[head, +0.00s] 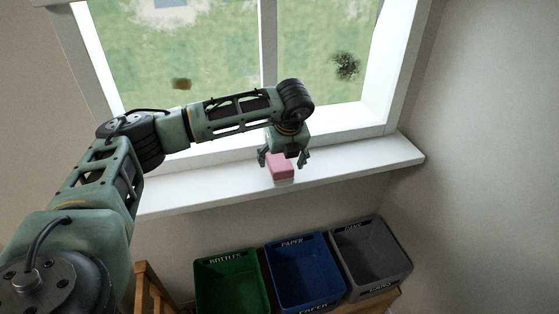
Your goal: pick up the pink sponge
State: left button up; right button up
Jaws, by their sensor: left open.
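The pink sponge (281,172) lies on the white windowsill, close to its front edge. My left gripper (283,163) points down over the sponge from above. Its two fingers are open, one on the left and one on the right of the sponge. The gripper body hides the sponge's far part. I cannot tell whether the fingers touch it. My right gripper is not in the head view.
The windowsill (367,157) runs below a window and is clear to the right. Below it stand a green bin (232,287), a blue bin (304,274) and a grey bin (371,258). A wooden piece of furniture (147,287) stands at the lower left.

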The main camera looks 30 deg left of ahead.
pick_arm(q)
jog(key=shift+x, duration=0.9)
jog(key=shift+f, duration=0.15)
jog(key=c, duration=1)
jog(key=shift+c, duration=0.2)
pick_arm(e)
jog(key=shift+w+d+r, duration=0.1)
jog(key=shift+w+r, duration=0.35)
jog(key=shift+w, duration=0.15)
